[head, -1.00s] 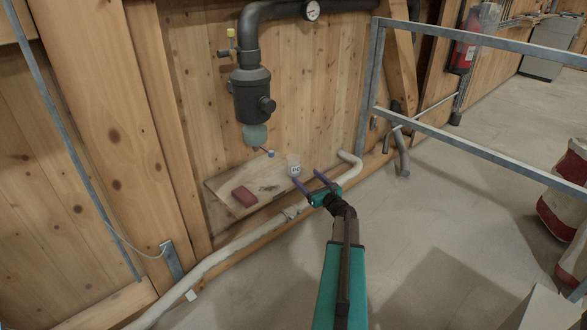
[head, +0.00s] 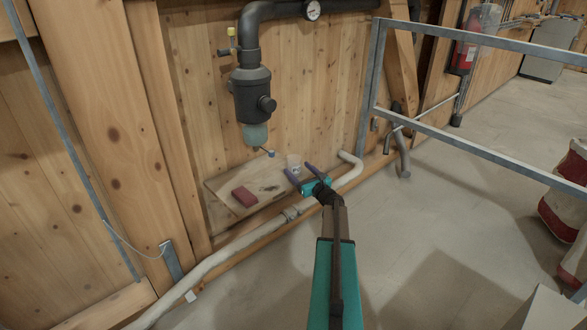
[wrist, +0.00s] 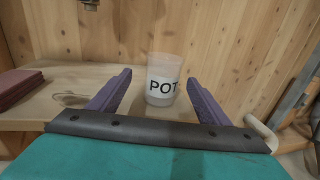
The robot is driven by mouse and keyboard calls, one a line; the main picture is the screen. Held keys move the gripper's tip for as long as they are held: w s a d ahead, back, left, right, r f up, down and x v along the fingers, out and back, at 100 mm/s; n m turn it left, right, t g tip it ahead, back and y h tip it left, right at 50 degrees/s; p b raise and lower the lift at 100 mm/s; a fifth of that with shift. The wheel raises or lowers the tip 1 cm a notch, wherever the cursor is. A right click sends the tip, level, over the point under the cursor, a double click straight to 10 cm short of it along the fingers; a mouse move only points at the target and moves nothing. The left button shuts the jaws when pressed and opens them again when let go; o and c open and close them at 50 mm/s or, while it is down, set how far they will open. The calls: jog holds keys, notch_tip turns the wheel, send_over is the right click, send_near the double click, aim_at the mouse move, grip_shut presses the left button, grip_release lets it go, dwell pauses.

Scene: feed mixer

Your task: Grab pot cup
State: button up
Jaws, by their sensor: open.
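The pot cup (wrist: 162,79) is a small translucent cup with a white label reading "POT". It stands upright on a wooden shelf (wrist: 45,106) against the plank wall. In the head view the cup (head: 293,161) shows small near the shelf's right end. My gripper (wrist: 158,82) is open, with its two purple fingers spread. In the head view my gripper (head: 299,172) is at the shelf's front right edge. No contact with the cup is visible.
A dark red block (head: 244,196) lies on the shelf's left part. A black pipe fitting with a greenish bowl (head: 256,134) hangs above the shelf. A pale pipe (head: 232,254) runs below it along the wall. A metal railing (head: 470,150) stands to the right.

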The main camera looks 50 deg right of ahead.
aim_at(298, 168)
jog(key=shift+d+b+x, duration=0.15)
jog(key=shift+b+x, duration=0.2)
jog(key=shift+x, duration=0.65)
jog(key=shift+d+b+x, duration=0.15)
jog(key=shift+b+x, duration=0.15)
jog(key=shift+x, duration=0.7)
jog(key=shift+w+d+f, duration=0.1)
jog(key=shift+w, duration=0.4)
jog(key=c, duration=1.1)
